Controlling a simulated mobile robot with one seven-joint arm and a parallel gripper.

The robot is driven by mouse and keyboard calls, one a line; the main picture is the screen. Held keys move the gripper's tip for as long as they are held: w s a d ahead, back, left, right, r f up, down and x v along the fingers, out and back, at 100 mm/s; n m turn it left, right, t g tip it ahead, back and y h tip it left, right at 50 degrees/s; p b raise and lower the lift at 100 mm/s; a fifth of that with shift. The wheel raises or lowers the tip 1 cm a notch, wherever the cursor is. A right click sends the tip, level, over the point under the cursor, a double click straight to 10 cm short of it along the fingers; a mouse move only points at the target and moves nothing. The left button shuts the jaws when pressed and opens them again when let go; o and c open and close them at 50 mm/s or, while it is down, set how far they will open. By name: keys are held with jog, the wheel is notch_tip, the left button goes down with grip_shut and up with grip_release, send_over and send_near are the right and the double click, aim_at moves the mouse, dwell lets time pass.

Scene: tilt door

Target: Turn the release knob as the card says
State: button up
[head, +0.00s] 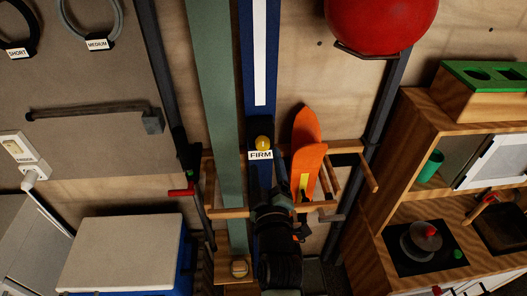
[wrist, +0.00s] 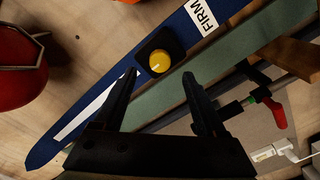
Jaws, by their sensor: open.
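The yellow release knob (wrist: 159,62) sits on a black square base on a blue board (wrist: 100,108) with a white stripe. A small pale mark shows on the knob's face. In the head view the knob (head: 263,143) is at the upper end of a white card (head: 260,155) reading FIRM. The card also shows in the wrist view (wrist: 204,14). My gripper (wrist: 160,76) is open and empty, its fingertips apart on either side of the knob in the picture. I cannot tell how far off the knob's face they are.
A green board (head: 216,100) runs beside the blue one. A red-handled clamp (wrist: 270,110) is near the green board.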

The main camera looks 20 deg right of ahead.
aim_at(263, 147)
jog(key=shift+b+x, duration=0.3)
jog(key=shift+x, duration=2.2)
grip_shut()
